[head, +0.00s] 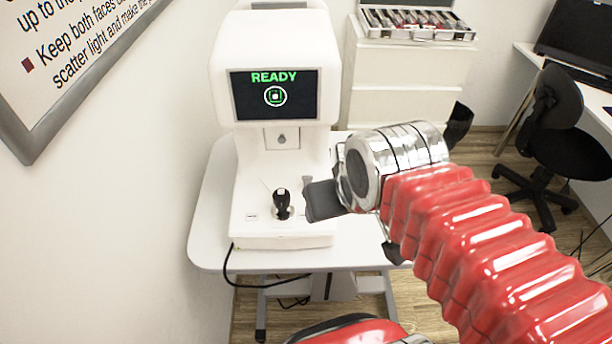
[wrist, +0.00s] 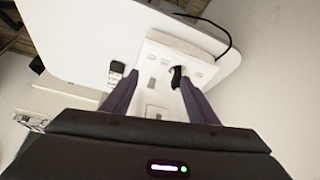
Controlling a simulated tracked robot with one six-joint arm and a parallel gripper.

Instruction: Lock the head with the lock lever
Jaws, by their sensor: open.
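The white eye-test machine (head: 275,65) stands on a white table, with READY in green on its screen (head: 275,95). A black joystick (head: 282,205) stands upright on its base, in front of the screen; in the wrist view the joystick (wrist: 177,77) shows beside the right fingertip. I cannot tell whether they touch. My gripper (head: 312,199) is right of the joystick, over the right side of the base. In the wrist view my gripper (wrist: 159,77) has its fingers apart, with nothing held between them. I cannot clearly make out the lock lever; the gripper may hide it.
The white table (head: 212,225) has a rounded edge, with a black cable (head: 232,272) hanging off its front. A white cabinet (head: 385,85) with an open case (head: 418,22) stands behind. A black chair (head: 575,140) is at right. A framed sign hangs on the left wall.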

